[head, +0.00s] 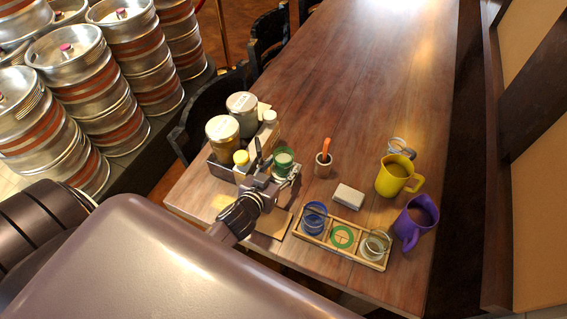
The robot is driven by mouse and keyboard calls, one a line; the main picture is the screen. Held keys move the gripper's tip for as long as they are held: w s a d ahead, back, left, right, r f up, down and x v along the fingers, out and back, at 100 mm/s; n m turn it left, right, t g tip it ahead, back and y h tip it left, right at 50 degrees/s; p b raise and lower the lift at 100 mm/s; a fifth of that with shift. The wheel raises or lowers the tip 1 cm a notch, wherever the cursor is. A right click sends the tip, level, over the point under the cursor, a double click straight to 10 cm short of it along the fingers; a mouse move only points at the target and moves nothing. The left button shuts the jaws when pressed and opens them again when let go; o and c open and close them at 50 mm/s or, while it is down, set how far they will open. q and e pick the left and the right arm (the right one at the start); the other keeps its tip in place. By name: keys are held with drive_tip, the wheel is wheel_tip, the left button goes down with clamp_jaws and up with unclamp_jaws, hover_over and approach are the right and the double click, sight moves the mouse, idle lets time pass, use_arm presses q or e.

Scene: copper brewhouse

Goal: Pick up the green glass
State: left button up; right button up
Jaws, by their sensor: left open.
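The green glass (284,157) stands on the wooden table beside the caddy, in the head view. My left gripper (275,169) is open right at the glass, with one finger on its left and the other by its lower right. I cannot tell whether the fingers touch it. The gripper hides part of the glass's lower side. My right gripper is not in view.
A pot (323,169), white block (348,196), yellow mug (391,182) and purple mug (414,224) stand nearby. The table's far part is clear.

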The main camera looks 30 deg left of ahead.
use_arm(q)
drive_tip(key=shift+x, duration=1.1)
drive_tip(key=c, duration=1.2)
drive_tip(key=shift+o, duration=0.2)
drive_tip(key=shift+r, duration=0.1)
drive_tip(key=shift+r, duration=0.1)
